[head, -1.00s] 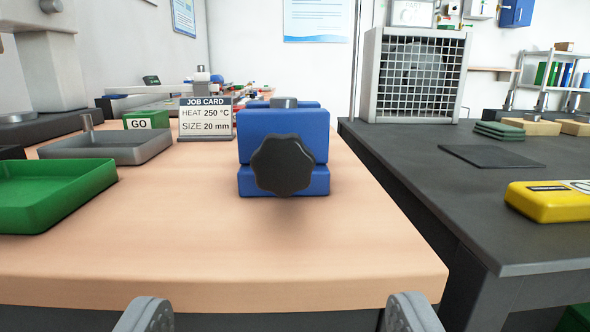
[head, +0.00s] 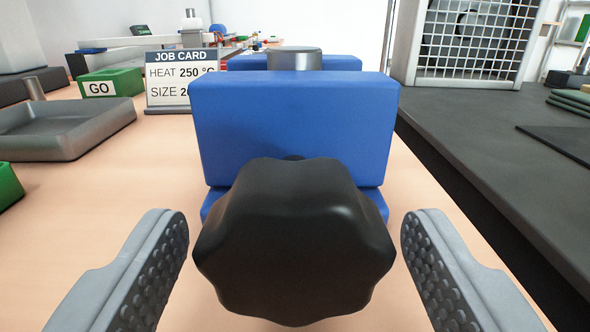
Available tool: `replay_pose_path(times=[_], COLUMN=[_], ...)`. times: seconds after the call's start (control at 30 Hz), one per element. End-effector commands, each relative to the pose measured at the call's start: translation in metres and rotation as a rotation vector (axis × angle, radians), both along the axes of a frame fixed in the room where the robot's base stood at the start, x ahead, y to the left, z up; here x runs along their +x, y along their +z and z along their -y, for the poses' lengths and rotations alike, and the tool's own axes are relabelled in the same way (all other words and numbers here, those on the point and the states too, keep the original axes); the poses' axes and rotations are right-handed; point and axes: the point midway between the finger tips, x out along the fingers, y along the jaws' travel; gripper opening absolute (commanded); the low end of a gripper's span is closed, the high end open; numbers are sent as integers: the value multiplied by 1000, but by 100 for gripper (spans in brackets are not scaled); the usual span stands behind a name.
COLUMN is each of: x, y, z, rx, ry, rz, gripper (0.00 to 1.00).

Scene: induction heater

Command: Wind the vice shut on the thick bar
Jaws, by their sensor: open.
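The blue vice (head: 292,125) stands on the light wooden bench, straight ahead in the head view. Its black lobed knob (head: 294,245) faces me at the front and hides the lower part of the vice. A grey round metal piece, which looks like the top of the thick bar (head: 294,59), rises upright between the front and rear blue jaws. I cannot tell how close the jaws are to it. My gripper (head: 294,268) is open, one grey studded finger on each side of the knob, with clear gaps and no contact visible.
A job card (head: 181,80) reading heat 250 °C stands behind left, partly hidden by the vice. A green GO block (head: 111,83), a grey tray (head: 70,128) and a green tray edge (head: 8,186) lie left. A dark bench (head: 500,150) with a caged unit (head: 470,40) stands right.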

Motion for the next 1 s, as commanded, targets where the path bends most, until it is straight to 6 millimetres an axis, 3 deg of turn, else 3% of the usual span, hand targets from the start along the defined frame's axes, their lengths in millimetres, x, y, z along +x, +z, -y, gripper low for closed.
replay_pose_path(times=[0.2, 0.47, 0.5, 0.7, 0.73, 1.0], x=[14, 15, 15, 15, 15, 15], y=[0, 0, 0, 0, 0, 0], z=[0, 0, 1, 1, 1, 0], rx=[0, 0, 0, 0, 0, 80], ry=[0, 1, 1, 1, 1, 1], rz=[0, 0, 0, 0, 0, 4], gripper=[68, 68, 66, 27, 24, 24])
